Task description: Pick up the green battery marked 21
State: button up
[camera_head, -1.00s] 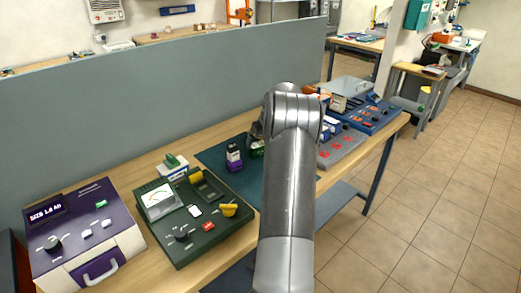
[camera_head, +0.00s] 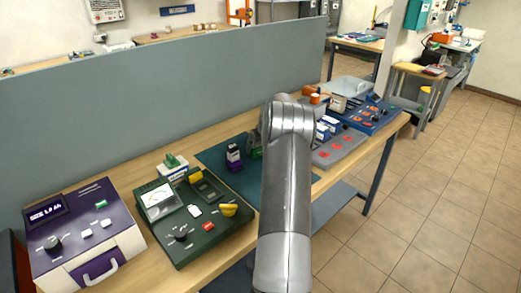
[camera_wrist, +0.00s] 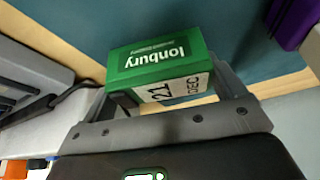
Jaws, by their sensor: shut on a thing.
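The green battery (camera_wrist: 160,62) is in the wrist view, with "Ionbury" on its green part and "21" on its white label. My gripper (camera_wrist: 165,84) is shut on it, with a finger on each side. The teal mat (camera_wrist: 90,22) shows behind the battery. In the head view my arm hides most of the gripper and the battery, so its height over the mat is hard to judge.
A purple-and-white battery (camera_head: 234,158) stands on the mat close by. A green meter unit (camera_head: 180,258) and a purple case (camera_head: 112,252) are at the left. A grey tray (camera_head: 350,146) and a blue one (camera_head: 377,122) lie to the right. A grey partition (camera_head: 120,115) runs behind.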

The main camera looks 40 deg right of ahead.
jog(key=c, duration=0.6)
jog(key=shift+o, duration=0.2)
jog(key=shift+r, duration=0.1)
